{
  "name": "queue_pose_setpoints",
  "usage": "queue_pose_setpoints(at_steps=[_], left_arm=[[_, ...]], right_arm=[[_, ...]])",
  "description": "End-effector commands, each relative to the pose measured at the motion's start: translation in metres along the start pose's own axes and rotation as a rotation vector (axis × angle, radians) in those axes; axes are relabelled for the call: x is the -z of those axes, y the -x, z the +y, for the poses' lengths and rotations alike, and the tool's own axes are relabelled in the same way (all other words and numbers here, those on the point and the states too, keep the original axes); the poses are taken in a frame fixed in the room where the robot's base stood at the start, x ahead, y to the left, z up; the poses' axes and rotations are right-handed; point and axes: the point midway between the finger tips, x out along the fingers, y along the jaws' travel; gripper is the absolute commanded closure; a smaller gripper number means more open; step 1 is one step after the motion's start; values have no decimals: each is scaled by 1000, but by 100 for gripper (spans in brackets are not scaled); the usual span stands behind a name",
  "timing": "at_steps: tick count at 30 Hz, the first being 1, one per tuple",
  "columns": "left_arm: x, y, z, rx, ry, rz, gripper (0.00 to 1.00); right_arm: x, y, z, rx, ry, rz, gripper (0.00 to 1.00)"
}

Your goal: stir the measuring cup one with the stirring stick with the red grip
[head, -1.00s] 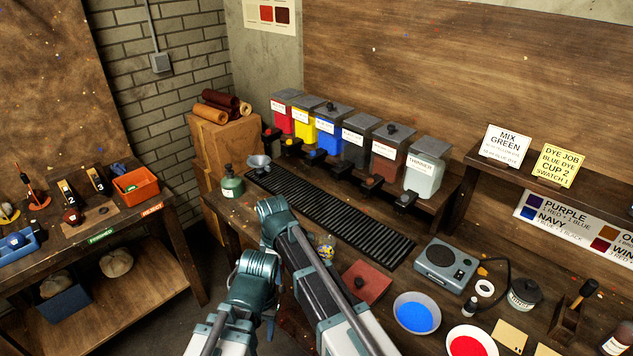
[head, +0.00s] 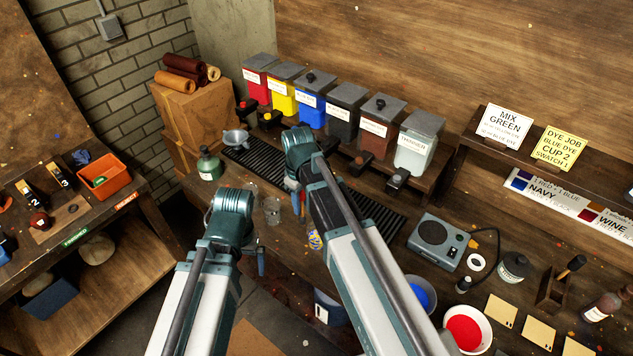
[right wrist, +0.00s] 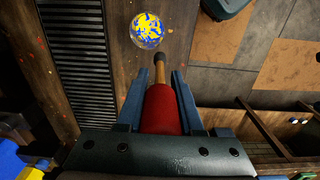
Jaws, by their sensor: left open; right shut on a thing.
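A clear round cup (right wrist: 147,30) holding unmixed blue and yellow liquid stands on the bench. It also shows beside my right arm in the head view (head: 315,240); I cannot read a number on it. My right gripper (right wrist: 160,88) is shut on the red grip of the stirring stick (right wrist: 163,110). My left gripper (head: 261,262) is open and empty near the bench's front edge, left of the cup.
Clear empty cups (head: 272,210), a green bottle (head: 208,164) and a funnel (head: 236,138) stand to the left. A black grate (head: 248,160) lies before the dye dispensers (head: 311,110). A scale (head: 435,241), blue bowl (head: 424,294) and red bowl (head: 467,329) stand to the right.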

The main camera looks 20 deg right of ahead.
Motion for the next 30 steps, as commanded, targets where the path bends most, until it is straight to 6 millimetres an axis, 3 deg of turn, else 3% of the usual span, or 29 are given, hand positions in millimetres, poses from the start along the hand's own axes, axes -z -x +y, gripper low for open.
queue_pose_setpoints(at_steps=[1,8,20,30], left_arm=[[-1,17,-2,0,1,0,0],[-2,28,-3,-1,4,0,0],[-1,20,-2,-1,2,0,0],[0,-3,0,0,-2,0,0]], right_arm=[[-13,17,9,0,-73,0,100],[-34,29,27,0,-244,0,100],[-34,20,28,0,-250,0,100],[-34,-3,27,0,-249,0,100]])
